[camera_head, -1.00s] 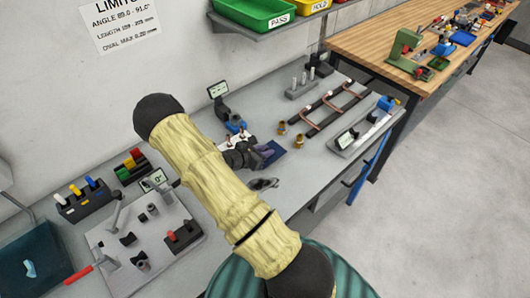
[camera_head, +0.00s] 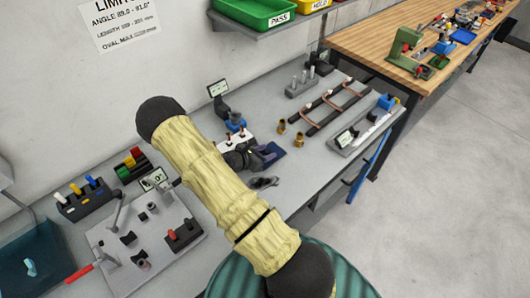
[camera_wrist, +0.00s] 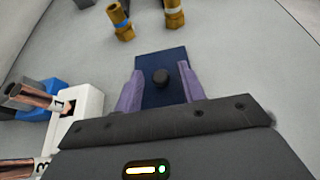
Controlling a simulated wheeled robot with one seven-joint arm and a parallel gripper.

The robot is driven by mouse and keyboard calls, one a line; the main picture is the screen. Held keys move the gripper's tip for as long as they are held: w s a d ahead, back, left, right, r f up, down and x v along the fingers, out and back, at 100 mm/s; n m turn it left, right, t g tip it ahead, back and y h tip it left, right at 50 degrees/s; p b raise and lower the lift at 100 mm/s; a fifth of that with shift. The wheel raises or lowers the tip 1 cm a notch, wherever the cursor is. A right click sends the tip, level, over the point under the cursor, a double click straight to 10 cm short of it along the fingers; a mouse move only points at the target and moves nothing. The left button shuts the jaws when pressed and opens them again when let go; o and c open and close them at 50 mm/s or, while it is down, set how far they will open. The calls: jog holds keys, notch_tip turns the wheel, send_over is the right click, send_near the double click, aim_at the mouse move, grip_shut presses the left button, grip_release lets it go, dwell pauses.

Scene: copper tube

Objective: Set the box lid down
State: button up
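The box lid is a dark blue plate with a black knob; it fills the space between my gripper's fingers in the wrist view (camera_wrist: 160,62). My gripper (camera_wrist: 160,84) has two purple fingers, one along each side edge of the lid, with no clear gap showing. In the head view, my gripper (camera_head: 265,152) is low over the front middle of the grey bench, and the lid (camera_head: 276,150) shows at its fingers. Whether the lid's underside touches the bench cannot be told. A dark teal box (camera_head: 38,262) stands at the far left front.
Brass fittings (camera_head: 299,139) stand just beyond the lid. A white block with copper tubes (camera_wrist: 88,108) is close on the left. A black rack with copper tubes (camera_head: 335,105) is farther right. A dark grey part (camera_head: 263,182) lies near the front edge.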

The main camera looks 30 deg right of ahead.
jog(key=b+v, duration=0.2)
jog(key=v, duration=1)
jog(key=shift+a+b, duration=0.1)
jog(key=shift+b, duration=0.2)
jog(key=shift+s+r+m, duration=0.2)
jog(key=shift+s+m, duration=0.05)
jog(key=shift+m, duration=0.05)
jog(key=s+a+r+m+y, duration=1.1)
jog(key=s+r+m+y, duration=0.1)
jog(key=m, duration=0.7)
jog(key=shift+s+a+r+t+y, duration=0.3)
jog(key=shift+s+a+r+t, duration=0.15)
jog(key=shift+r, duration=0.5)
jog(key=shift+a, duration=0.1)
